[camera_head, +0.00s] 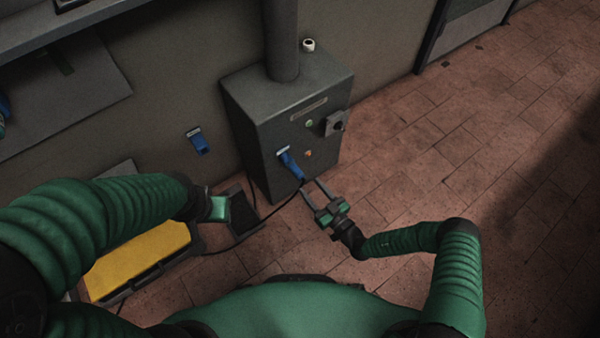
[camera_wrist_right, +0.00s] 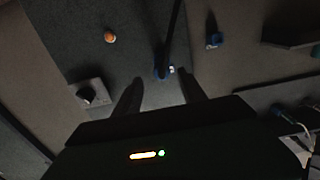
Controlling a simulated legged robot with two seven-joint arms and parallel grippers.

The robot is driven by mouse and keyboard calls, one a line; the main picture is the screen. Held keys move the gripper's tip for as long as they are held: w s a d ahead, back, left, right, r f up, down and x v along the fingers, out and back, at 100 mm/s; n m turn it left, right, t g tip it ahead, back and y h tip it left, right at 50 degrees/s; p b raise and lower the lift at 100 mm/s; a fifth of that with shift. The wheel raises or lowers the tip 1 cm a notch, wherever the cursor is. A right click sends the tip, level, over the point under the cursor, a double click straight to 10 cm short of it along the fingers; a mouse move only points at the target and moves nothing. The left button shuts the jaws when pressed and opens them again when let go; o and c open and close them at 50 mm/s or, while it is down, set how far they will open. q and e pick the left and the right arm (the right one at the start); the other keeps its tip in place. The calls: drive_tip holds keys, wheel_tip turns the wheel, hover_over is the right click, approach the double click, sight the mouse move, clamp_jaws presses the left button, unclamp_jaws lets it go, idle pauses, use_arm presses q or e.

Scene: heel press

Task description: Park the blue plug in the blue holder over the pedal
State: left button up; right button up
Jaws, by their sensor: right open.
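The blue plug (camera_head: 291,164) sits at the front face of the grey cabinet (camera_head: 262,130), with a dark cable hanging from it. In the right wrist view the plug (camera_wrist_right: 161,73) shows ahead, between the finger directions. My right gripper (camera_head: 311,187) is open and empty, just below and right of the plug, apparently not around it. The blue holder (camera_head: 198,140) is on the wall left of the cabinet; it also shows in the wrist view (camera_wrist_right: 213,40). A dark flat piece (camera_head: 243,214), possibly the pedal, lies on the floor. My left gripper (camera_head: 219,208) is beside it; its fingers are unclear.
A yellow-topped box (camera_head: 140,260) lies under my left arm. The cabinet front carries a black knob (camera_head: 335,124), a green light (camera_head: 309,123) and an orange button (camera_head: 308,153). The cable runs over the floor. The tiled floor (camera_head: 480,150) on the right is clear.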

sight(296, 171)
drive_tip(key=shift+a, duration=0.2)
drive_tip(key=b+x, duration=0.1)
drive_tip(key=x, duration=0.2)
drive_tip(key=b+x, duration=0.2)
drive_tip(key=x, duration=0.2)
drive_tip(key=shift+w+a+f+b, duration=0.1)
drive_tip(key=shift+w+f+b, duration=0.1)
drive_tip(key=shift+b, duration=0.1)
drive_tip(key=shift+w+a+r, duration=0.15)
drive_tip(key=shift+w+a, duration=0.2)
drive_tip(key=shift+w, duration=0.15)
drive_tip(key=shift+w+a+r, duration=0.1)
drive_tip(key=shift+b, duration=0.45)
drive_tip(key=shift+c, duration=0.2)
clamp_jaws()
idle(1.2)
